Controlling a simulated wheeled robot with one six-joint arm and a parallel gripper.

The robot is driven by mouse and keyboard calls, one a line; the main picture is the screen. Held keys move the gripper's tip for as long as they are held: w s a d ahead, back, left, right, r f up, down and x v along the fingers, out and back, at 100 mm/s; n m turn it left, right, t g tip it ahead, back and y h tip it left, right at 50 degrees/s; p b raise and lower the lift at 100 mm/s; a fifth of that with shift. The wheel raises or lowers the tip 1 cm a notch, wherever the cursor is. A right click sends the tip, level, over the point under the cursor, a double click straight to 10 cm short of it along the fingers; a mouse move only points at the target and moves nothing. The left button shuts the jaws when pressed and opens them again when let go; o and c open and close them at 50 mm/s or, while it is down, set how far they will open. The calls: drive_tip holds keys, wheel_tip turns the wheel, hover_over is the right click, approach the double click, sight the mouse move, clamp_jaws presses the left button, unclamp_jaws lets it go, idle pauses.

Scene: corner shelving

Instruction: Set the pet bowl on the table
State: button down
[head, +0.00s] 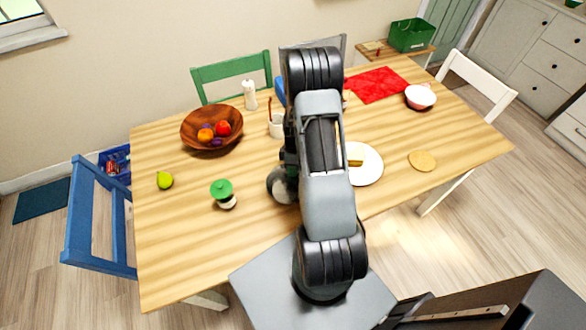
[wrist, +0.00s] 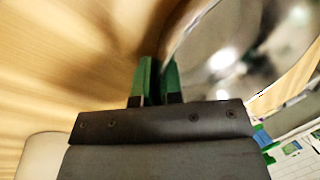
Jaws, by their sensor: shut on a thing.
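The pet bowl (wrist: 235,50) is a shiny metal bowl, filling the upper right of the wrist view. My gripper (wrist: 158,72) has green fingers, shut on the bowl's rim at its left side. Wood grain of the table (head: 180,245) shows behind the fingers in the wrist view. In the head view my arm hides the gripper and most or all of the bowl. I cannot tell whether the bowl touches the tabletop.
On the table are a wooden fruit bowl (head: 190,137), a pear (head: 165,180), a green-topped jar (head: 223,192), a white plate (head: 369,172), a round tan disc (head: 422,161), a pink-white bowl (head: 420,97) and a red cloth (head: 378,84). The front-left tabletop is clear.

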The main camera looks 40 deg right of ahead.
drive_tip(key=c, duration=1.3)
unclamp_jaws()
drive_tip(key=shift+r, duration=0.1)
drive_tip(key=v, duration=1.1)
drive_tip(key=s+a+r+m+t+h, duration=0.2)
drive_tip(key=a+r+m, duration=0.2)
drive_tip(key=a+r, duration=0.6)
drive_tip(key=shift+s+a+r+m+t+b, duration=0.15)
drive_tip(key=shift+s+a+r+m+t, duration=0.7)
drive_tip(key=shift+s+a+r, duration=0.5)
drive_tip(key=shift+s+a+r+m+t+b, duration=0.1)
drive_tip(key=shift+s+a+r+m+t, duration=0.8)
drive_tip(key=shift+s+r, duration=0.7)
drive_tip(key=shift+s+a+r+m+t+b, duration=0.15)
drive_tip(key=shift+s+a+r+m+t, duration=0.4)
drive_tip(key=shift+s+a+r+m, duration=0.95)
drive_tip(key=shift+s+d+f+n, duration=0.2)
drive_tip(key=shift+s+f+n, duration=0.05)
drive_tip(key=shift+n, duration=0.1)
